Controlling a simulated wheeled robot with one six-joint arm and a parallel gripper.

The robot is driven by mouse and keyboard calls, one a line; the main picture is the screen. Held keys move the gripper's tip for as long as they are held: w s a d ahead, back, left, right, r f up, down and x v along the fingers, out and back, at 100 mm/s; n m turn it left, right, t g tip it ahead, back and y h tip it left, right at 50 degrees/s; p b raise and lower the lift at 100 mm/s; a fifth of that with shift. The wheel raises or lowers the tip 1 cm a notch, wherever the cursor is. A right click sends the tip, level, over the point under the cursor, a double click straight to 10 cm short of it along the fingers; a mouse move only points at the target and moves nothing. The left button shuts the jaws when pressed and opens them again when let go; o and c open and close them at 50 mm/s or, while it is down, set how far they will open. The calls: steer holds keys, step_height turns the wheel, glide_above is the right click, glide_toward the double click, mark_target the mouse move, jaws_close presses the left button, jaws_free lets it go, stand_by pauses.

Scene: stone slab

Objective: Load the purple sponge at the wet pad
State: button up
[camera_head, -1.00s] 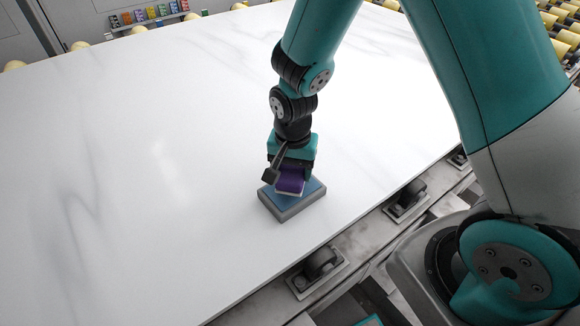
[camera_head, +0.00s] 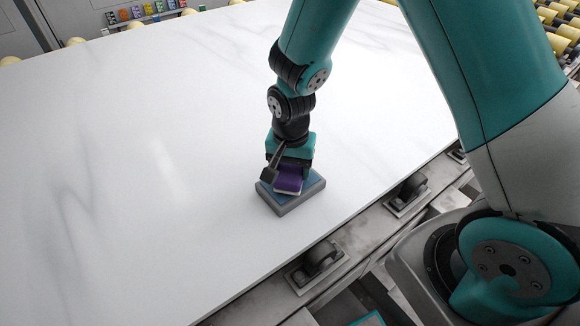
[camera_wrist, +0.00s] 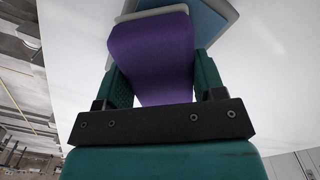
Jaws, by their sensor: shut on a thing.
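The purple sponge (camera_head: 288,181) has a pale lower layer and is held in my gripper (camera_head: 289,172). In the wrist view the sponge (camera_wrist: 152,58) sits between the two teal fingers of my gripper (camera_wrist: 153,75). The wet pad (camera_head: 314,189) is a grey tray with a blue top, lying on the slab near its front edge. The sponge is over the pad's blue top; its lower end looks on or very close to it, and I cannot tell if they touch. In the wrist view the pad (camera_wrist: 212,22) shows behind the sponge.
The white marbled stone slab (camera_head: 130,180) is wide and clear around the pad. Black roller wheels (camera_head: 318,258) line its near right edge. Several small coloured blocks (camera_head: 150,10) stand in a row beyond the far edge. Yellowish rollers (camera_head: 560,40) show at top right.

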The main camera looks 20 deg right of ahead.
steer(key=shift+f, duration=0.55)
stand_by(1.1)
steer(key=shift+r, duration=0.1)
step_height(320, 180, up, 7)
steer(key=p, duration=0.5)
steer(key=shift+p, duration=0.3)
stand_by(0.5)
